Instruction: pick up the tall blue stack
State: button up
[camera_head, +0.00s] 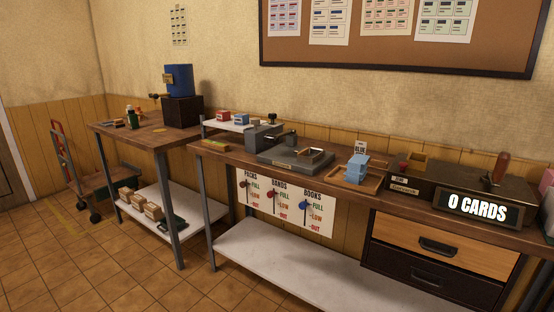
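A light blue stack (357,168) stands upright on a wooden tray (372,182) on the long workbench, right of the middle. It looks made of several blocks or bundles, too small to tell. A small sign reading "GLUE" or similar stands behind it. My gripper is not in view.
A grey press (292,158) sits left of the tray. A machine with a "0 CARDS" display (477,209) and a lever stands to the right. A second table (142,136) at the left holds a blue container (179,79). The tiled floor (110,285) in front is clear.

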aim_at(355, 171)
jog(key=i+j+u, duration=0.15)
jog(key=u, duration=0.25)
jog(key=i+u, duration=0.7)
jog(key=u, duration=0.15)
jog(key=i+l+u, duration=0.1)
jog(key=i+u, duration=0.3)
jog(key=i+j+u, duration=0.2)
jog(key=i, duration=1.35)
jog(key=i+z, duration=0.1)
jog(key=z, duration=0.3)
jog(key=i+z, duration=0.15)
jog(key=z, duration=0.2)
jog(key=i+z, duration=0.1)
jog(key=z, duration=0.3)
jog(key=i+j+z, duration=0.1)
jog(key=z, duration=2.4)
jog(key=i+j+z, duration=0.2)
jog(key=z, duration=0.25)
jog(key=i+j+z, duration=0.15)
jog(key=z, duration=0.3)
jog(key=j, duration=0.05)
